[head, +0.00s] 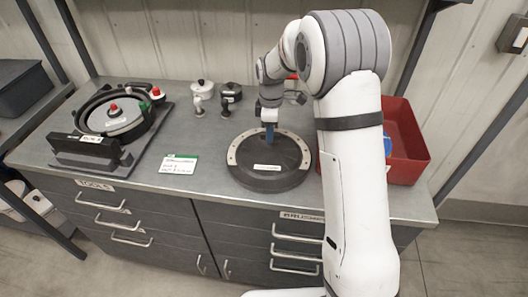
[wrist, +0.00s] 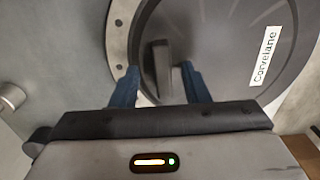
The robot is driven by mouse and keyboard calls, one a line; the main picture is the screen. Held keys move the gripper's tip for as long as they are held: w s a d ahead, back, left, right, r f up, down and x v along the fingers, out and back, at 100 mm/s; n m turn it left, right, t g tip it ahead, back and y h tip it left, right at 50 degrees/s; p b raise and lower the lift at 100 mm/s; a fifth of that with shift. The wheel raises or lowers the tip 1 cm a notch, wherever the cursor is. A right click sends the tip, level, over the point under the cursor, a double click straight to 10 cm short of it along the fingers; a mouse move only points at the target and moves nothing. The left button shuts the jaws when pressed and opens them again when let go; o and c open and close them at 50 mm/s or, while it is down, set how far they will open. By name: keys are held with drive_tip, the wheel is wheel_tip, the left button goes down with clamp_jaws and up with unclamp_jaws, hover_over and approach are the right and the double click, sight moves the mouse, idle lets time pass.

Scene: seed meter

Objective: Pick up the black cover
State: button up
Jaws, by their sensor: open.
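The black cover (head: 288,163) is a round dark disc lying flat on the grey bench top, with a white label and pale, bolted bands at its rim. In the wrist view the cover (wrist: 222,40) fills much of the picture, its label reading "Corvelane". An upright grey handle (wrist: 163,68) stands on it. My gripper (head: 269,134) is over the cover, pointing down. In the wrist view my gripper (wrist: 160,88) is open, with one blue finger on each side of the handle. Gaps show between fingers and handle; how low the fingertips reach is hard to tell.
A round seed-meter housing (head: 112,115) sits at the left of the bench (head: 200,110). Small knobs and pots (head: 202,88) stand at the back. A card (head: 178,164) lies left of the cover. A red bin (head: 408,150) is at the right, partly behind my arm.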

clamp_jaws()
idle(0.4)
drive_tip(key=shift+r, duration=0.1)
